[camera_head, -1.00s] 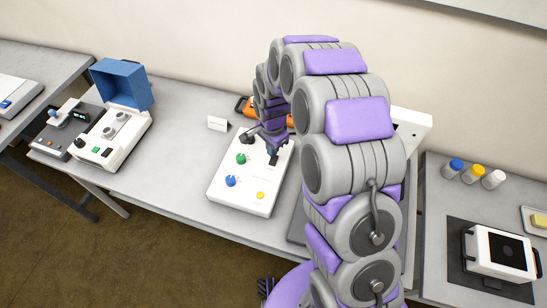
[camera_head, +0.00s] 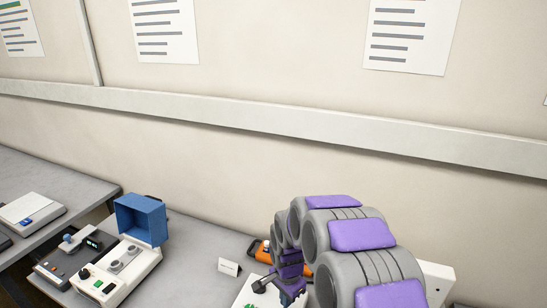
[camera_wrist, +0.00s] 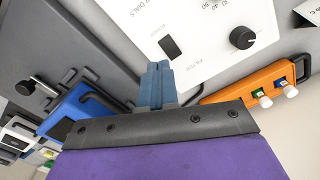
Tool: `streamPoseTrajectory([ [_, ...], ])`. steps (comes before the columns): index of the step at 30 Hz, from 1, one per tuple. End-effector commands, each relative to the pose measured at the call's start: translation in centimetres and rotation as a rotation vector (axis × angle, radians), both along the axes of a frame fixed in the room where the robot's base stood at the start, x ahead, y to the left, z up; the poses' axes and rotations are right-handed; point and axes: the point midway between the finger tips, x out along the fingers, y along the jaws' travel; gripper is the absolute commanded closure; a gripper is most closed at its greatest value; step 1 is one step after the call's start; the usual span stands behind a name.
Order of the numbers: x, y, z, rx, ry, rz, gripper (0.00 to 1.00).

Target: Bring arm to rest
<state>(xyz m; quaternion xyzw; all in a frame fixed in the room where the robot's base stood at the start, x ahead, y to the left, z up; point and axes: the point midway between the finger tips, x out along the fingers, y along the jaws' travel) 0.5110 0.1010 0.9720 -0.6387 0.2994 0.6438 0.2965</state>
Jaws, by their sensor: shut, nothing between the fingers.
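My arm, grey with purple pads, arches over the bench at the lower right of the head view. My gripper is low in the head view (camera_head: 290,296), partly hidden by the arm. In the wrist view its fingertips (camera_wrist: 158,78) are together and empty, in front of or over the edge of a white control panel (camera_wrist: 200,25) with a black knob and a dark switch. I cannot tell whether they touch it. In the head view only a small part of the white panel (camera_head: 250,292) shows beside the gripper.
An orange device (camera_head: 259,251) stands behind the arm; it also shows in the wrist view (camera_wrist: 245,88). A white instrument (camera_head: 115,275) with a blue open box (camera_head: 142,220) stands to the left. A small white card (camera_head: 229,266) stands on the bench.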

Motion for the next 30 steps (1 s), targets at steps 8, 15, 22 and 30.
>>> streamPoseTrajectory([
  [8, -4.9, -2.5, 6.1, 0.003, 0.022, 0.170, 1.00],
  [15, -10.2, -4.6, 10.4, 0.003, 0.049, 0.325, 1.00],
  [22, -15.7, -6.5, 13.6, 0.011, 0.073, 0.467, 1.00],
  [30, -22.7, -8.3, 16.2, 0.025, 0.102, 0.628, 1.00],
])
